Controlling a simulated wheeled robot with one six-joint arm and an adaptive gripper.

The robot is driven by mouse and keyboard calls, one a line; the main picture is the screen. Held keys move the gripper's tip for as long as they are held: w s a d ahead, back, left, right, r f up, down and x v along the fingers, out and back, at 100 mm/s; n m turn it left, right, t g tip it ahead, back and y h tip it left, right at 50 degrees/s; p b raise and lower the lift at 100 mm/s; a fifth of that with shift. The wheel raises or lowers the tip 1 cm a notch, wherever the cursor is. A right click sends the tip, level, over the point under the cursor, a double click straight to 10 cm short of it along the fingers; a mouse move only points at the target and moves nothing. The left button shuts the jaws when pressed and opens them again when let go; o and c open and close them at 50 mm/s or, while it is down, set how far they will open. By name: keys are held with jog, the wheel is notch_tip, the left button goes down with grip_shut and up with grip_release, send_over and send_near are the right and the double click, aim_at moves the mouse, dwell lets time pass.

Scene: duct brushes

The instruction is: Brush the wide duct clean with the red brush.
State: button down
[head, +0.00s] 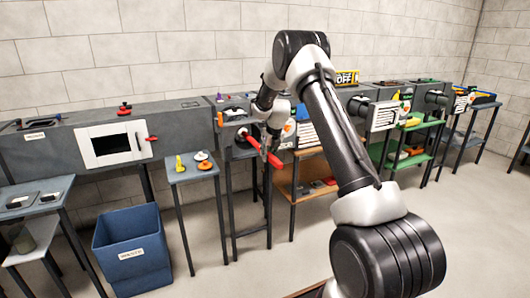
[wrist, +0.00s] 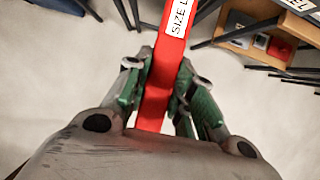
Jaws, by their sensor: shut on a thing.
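My gripper (head: 264,146) is shut on a red bar-like handle (head: 275,161), held in the air in front of the benches. In the wrist view the green-padded fingers (wrist: 159,88) close on both sides of the red handle (wrist: 171,45), which bears a white label reading "SIZE L", cut off at the top. No bristles show, so I cannot tell whether it is the red brush. A round dark opening (head: 241,141) lies just behind my gripper, partly covered by it. Other round black ducts (head: 358,104) stick out further right. I cannot tell which is the wide duct.
A small grey table (head: 192,174) holds a yellow piece and orange pieces. A blue waste bin (head: 131,255) stands left of it. A white-framed hatch (head: 113,145) is on the grey wall unit. A wooden shelf (head: 303,180) is to the right. The floor in front is clear.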

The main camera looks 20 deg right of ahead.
jog(key=s, duration=2.7)
jog(key=shift+d, duration=0.45)
